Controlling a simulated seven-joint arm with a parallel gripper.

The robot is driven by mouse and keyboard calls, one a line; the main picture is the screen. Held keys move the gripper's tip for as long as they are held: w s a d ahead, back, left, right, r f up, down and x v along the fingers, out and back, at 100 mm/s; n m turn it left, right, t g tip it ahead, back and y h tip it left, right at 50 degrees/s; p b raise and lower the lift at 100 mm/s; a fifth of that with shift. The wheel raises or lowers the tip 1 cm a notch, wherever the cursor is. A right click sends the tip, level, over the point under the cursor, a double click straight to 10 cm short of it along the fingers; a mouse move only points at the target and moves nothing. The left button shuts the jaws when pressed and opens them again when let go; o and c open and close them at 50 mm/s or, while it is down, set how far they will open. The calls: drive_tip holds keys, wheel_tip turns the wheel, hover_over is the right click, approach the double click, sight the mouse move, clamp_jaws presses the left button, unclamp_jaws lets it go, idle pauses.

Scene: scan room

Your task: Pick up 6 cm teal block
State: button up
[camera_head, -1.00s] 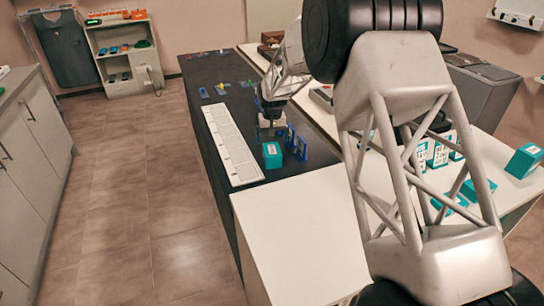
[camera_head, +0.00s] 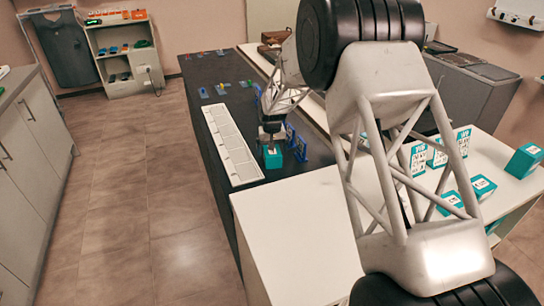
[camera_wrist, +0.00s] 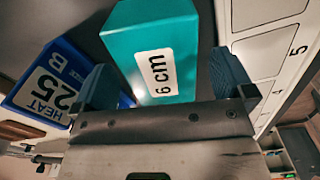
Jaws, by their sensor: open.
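The teal block (camera_head: 273,160) stands on the dark counter beside the white slotted strip. In the wrist view the teal block (camera_wrist: 150,45) shows a white label reading "6 cm". My gripper (camera_head: 271,138) is right above the block in the head view. In the wrist view my gripper (camera_wrist: 168,82) is open, with one finger on each side of the block's near part. The left finger lies between the teal block and a blue block (camera_wrist: 52,82) labelled "HEAT 25 B".
A white strip (camera_head: 233,148) with numbered compartments runs along the left of the block. Blue frames (camera_head: 298,146) stand close on its right. A white table (camera_head: 300,225) is in front. More teal boxes (camera_head: 523,160) sit on the right table.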

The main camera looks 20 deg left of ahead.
drive_tip(key=shift+f, duration=0.6)
drive_tip(key=shift+c, duration=0.5)
drive_tip(key=c, duration=1.1)
